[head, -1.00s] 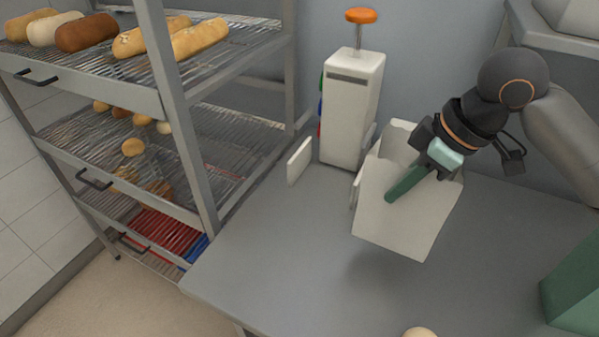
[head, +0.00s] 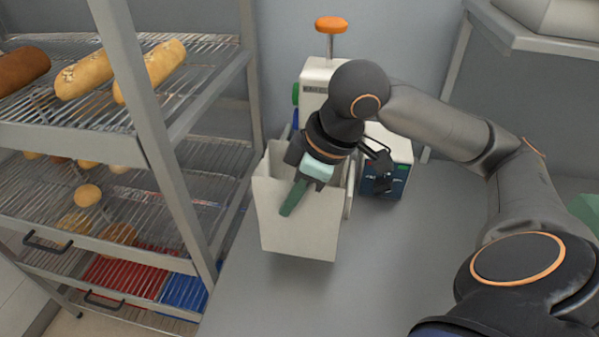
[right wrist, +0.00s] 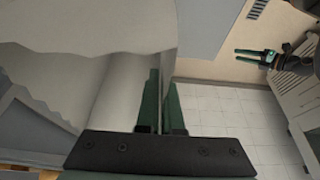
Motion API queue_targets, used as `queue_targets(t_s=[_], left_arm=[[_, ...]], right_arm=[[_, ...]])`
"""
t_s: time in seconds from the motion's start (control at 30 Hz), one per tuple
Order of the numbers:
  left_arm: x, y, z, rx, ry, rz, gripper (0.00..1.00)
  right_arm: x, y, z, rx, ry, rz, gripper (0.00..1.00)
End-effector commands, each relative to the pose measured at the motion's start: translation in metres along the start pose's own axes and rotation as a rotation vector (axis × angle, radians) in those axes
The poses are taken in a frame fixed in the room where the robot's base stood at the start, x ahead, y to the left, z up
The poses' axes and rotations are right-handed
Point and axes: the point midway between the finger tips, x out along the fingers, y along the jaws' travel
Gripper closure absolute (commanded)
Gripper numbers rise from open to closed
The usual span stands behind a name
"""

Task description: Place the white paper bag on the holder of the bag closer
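The white paper bag (head: 305,229) is upright with its open, jagged rim at the top. My right gripper (head: 290,205) is shut on its near wall; in the right wrist view the green fingers (right wrist: 163,85) pinch the bag's wall (right wrist: 122,90). The bag hangs in front of the bag closer, a white body (head: 314,72) with an orange knob (head: 331,25). A pale upright plate (head: 350,188) stands just right of the bag. The holder's remaining parts are hidden behind bag and gripper. My left gripper (right wrist: 240,55) shows open and empty in the right wrist view.
A wire rack (head: 150,152) with loaves and rolls stands close on the left. A white box with a dark button panel (head: 385,180) is behind my gripper. The grey table (head: 400,260) is clear in front and to the right.

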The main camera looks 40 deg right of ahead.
Motion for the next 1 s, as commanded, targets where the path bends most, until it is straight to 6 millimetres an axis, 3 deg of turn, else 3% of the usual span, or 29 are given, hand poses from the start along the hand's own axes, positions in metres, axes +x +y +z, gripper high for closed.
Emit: queue_targets(t_s=[0.7,0.83,0.9,1.0], left_arm=[[-0.013,0.002,-0.014,0.0,0.0,0.001,0.5],[-0.016,0.002,-0.018,0.0,0.0,0.001,0.5],[-0.014,0.002,-0.016,0.0,0.001,0.001,0.5],[-0.014,0.002,-0.016,0.0,0.001,0.001,0.5]], right_arm=[[-0.003,0.173,-0.001,0.007,0.002,0.0,1.0],[-0.002,0.196,0.0,0.005,0.0,-0.001,1.0],[0.016,0.192,0.009,0.001,-0.006,-0.003,1.0],[0.025,0.192,0.012,0.001,-0.003,-0.001,1.0]])
